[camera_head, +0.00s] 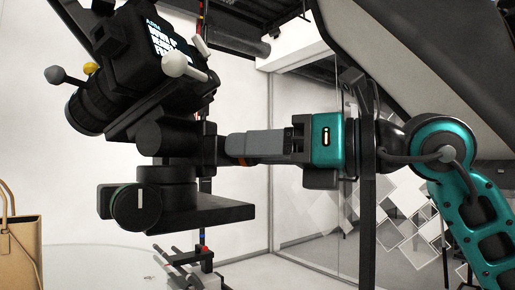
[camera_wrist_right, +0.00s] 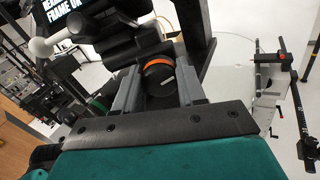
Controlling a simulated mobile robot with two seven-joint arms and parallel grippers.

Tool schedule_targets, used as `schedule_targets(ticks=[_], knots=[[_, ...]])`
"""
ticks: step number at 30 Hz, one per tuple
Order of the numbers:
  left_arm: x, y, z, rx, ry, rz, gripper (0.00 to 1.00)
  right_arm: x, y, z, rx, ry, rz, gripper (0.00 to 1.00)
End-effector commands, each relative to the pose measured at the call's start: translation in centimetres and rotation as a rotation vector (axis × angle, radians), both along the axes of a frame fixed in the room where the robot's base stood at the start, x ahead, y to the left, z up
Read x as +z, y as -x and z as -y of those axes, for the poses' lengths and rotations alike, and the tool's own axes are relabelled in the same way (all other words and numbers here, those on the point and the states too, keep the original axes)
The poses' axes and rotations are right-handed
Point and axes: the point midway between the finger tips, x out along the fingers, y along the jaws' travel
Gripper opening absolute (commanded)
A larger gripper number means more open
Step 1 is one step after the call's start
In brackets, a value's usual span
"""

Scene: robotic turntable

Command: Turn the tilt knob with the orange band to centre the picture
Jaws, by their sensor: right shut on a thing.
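The tilt knob (camera_wrist_right: 158,80) is black with an orange band and a pale mark on its face. It shows between the two grey fingers of my right gripper (camera_wrist_right: 157,92) in the right wrist view. My left gripper is out of view.
A second knob with a green band (camera_head: 135,207) sits low on the mount. White-balled handles (camera_head: 178,64) stick out near the camera. A tan bag (camera_head: 22,240) stands at the left edge. A glass partition (camera_head: 300,160) is behind my right arm.

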Motion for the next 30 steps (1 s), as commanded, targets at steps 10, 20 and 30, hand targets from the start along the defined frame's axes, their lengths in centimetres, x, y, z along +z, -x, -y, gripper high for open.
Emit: schedule_targets(ticks=[10, 20, 30], knots=[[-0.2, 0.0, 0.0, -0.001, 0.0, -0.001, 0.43, -0.1, 0.0, 0.0, 0.0, 0.015, 0.029, 0.09], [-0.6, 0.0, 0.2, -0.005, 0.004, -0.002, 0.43, -0.2, 0.0, 0.0, -0.002, 0.102, 0.213, 0.09], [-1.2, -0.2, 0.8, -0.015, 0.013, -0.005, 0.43, -0.2, 0.1, 0.0, -0.002, 0.24, 0.503, 0.09]])
